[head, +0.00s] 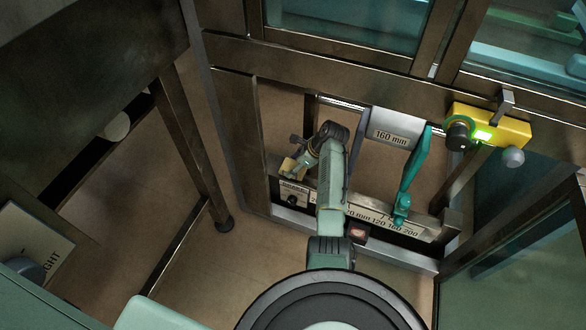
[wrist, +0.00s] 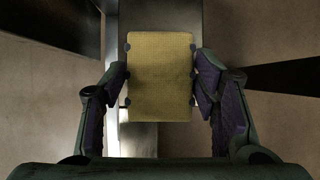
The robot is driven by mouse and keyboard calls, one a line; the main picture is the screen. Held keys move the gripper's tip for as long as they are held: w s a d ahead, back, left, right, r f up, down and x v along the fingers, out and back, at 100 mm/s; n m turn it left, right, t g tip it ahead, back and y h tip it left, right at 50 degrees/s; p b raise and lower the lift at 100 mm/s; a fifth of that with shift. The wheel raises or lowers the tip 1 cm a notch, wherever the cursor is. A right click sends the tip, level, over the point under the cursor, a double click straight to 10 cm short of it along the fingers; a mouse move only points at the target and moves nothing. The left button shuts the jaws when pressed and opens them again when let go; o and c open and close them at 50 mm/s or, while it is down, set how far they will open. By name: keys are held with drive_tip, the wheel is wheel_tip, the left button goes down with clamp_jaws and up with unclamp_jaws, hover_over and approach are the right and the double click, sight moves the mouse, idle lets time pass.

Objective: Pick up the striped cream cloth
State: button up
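I cannot make out a thing that is plainly a striped cream cloth. In the wrist view a yellow, finely textured rectangular piece (wrist: 160,75) lies between my fingers, with small dark knobs at its side edges. Whether it is cloth, I cannot tell. My gripper (wrist: 161,82) has one finger close along each side of it; touching or just apart is not clear. In the head view my gripper (head: 302,158) is at the left part of the framed opening, with a bit of yellow (head: 288,165) beside it.
A grey-white panel marked 160 mm (head: 396,124) hangs from a rail, with a teal lever (head: 413,175) beside it. A yellow box with a green light (head: 505,128) sits to the right. A scale bar (head: 385,213) crosses below. A dark table (head: 90,80) stands at left.

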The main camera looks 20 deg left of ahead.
drive_tip(key=c, duration=0.6)
drive_tip(key=shift+r, duration=0.1)
drive_tip(key=shift+r+p, duration=0.8)
drive_tip(key=shift+p, duration=0.25)
drive_tip(key=r+p, duration=0.1)
drive_tip(key=p, duration=0.1)
drive_tip(key=s+r+p, duration=0.1)
drive_tip(key=r+p, duration=0.1)
drive_tip(key=shift+d+p, duration=0.2)
drive_tip(key=shift+p, duration=0.2)
drive_tip(key=shift+s+d+r+p, duration=0.1)
drive_tip(key=shift+s+d+p, duration=1.25)
drive_tip(key=shift+s+p, duration=0.95)
drive_tip(key=shift+s+d+p, duration=1.3)
drive_tip(key=shift+s+p, duration=0.65)
drive_tip(key=shift+p, duration=0.6)
drive_tip(key=shift+s+d+r+p, duration=0.1)
drive_tip(key=shift+s+d+p, duration=1.25)
drive_tip(key=shift+s+p, duration=0.95)
drive_tip(key=shift+w+f, duration=0.1)
drive_tip(key=shift+w, duration=0.1)
